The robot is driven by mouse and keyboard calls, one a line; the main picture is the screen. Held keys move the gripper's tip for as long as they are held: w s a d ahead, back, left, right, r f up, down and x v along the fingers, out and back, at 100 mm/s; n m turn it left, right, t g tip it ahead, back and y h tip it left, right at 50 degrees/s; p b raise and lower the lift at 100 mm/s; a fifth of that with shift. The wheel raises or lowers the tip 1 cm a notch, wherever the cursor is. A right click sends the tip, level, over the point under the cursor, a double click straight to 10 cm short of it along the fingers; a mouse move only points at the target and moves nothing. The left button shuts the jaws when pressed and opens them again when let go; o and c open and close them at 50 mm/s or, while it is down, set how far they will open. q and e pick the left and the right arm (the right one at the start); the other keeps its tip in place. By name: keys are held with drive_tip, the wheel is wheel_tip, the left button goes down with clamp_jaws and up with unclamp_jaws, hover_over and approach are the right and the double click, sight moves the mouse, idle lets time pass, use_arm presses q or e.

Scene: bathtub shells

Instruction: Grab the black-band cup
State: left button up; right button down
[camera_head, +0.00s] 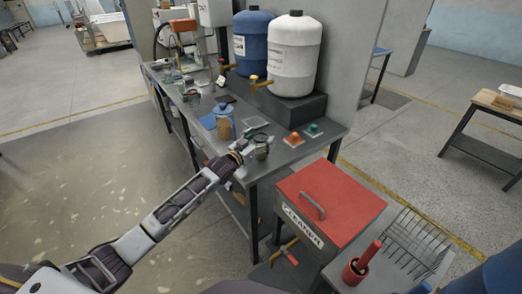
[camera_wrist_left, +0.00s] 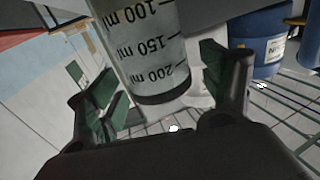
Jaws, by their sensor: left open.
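The black-band cup (camera_wrist_left: 148,50) is a clear measuring cup with dark ml marks and a black band around one end. In the left wrist view it sits between the two fingers of my left gripper (camera_wrist_left: 162,80), with visible gaps on both sides. In the head view the cup (camera_head: 261,151) stands near the front right edge of the grey workbench. My left gripper (camera_head: 241,150) is open right beside the cup on its left and partly overlaps it. My right gripper is in neither view.
The workbench (camera_head: 312,147) also bears a blue-lidded jar (camera_head: 224,127) left of the cup, an orange piece (camera_head: 294,139) and a green piece (camera_head: 314,130). A blue tank (camera_head: 252,44) and a white tank (camera_head: 294,60) stand behind. A red-lidded cleaner box (camera_head: 335,200) is in front.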

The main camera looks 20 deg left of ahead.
use_arm(q)
drive_tip(key=shift+w+d, duration=0.1)
drive_tip(key=shift+w, duration=0.15)
idle(0.3)
drive_tip(key=c, duration=1.5)
wheel_tip(320, 180, up, 10)
idle(0.4)
